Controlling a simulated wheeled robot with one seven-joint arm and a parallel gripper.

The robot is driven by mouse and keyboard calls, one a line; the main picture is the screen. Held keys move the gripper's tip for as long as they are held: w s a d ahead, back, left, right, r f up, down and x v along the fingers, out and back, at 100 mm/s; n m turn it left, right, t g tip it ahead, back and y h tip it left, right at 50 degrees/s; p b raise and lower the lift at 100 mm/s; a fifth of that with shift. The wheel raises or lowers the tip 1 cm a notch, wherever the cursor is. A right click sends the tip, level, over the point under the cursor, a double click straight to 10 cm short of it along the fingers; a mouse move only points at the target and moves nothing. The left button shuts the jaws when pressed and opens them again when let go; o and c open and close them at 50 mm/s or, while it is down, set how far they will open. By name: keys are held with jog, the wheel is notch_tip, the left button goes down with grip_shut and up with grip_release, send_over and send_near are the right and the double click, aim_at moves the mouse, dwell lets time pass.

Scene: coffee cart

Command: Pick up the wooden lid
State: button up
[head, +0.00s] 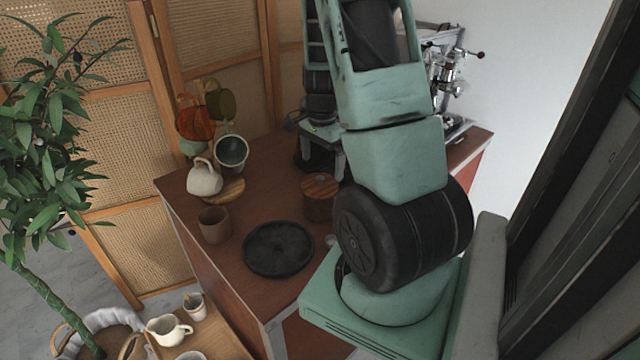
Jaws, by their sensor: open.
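The wooden lid (321,184) is a round, reddish-brown disc on top of a brown canister (318,209) on the cart. A small dark mark shows on its top. My gripper (322,170) points down just above and behind the lid in the picture, its two fingers apart and nothing seen between them. I cannot tell how large the gap to the lid is. My arm hides the area right of the canister.
A black round tray (278,249) lies in front of the canister. A brown cup (214,224), a white pitcher (205,179) and a mug tree with hanging mugs (196,122) stand left. An espresso machine (447,75) is at the back right. The cart top (262,165) is clear left of the gripper.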

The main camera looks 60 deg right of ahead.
aim_at(320, 177)
jog(key=shift+w+f+p, duration=0.2)
jog(key=shift+f+p, duration=0.6)
jog(key=shift+f, duration=2.1)
jog(key=c, duration=0.8)
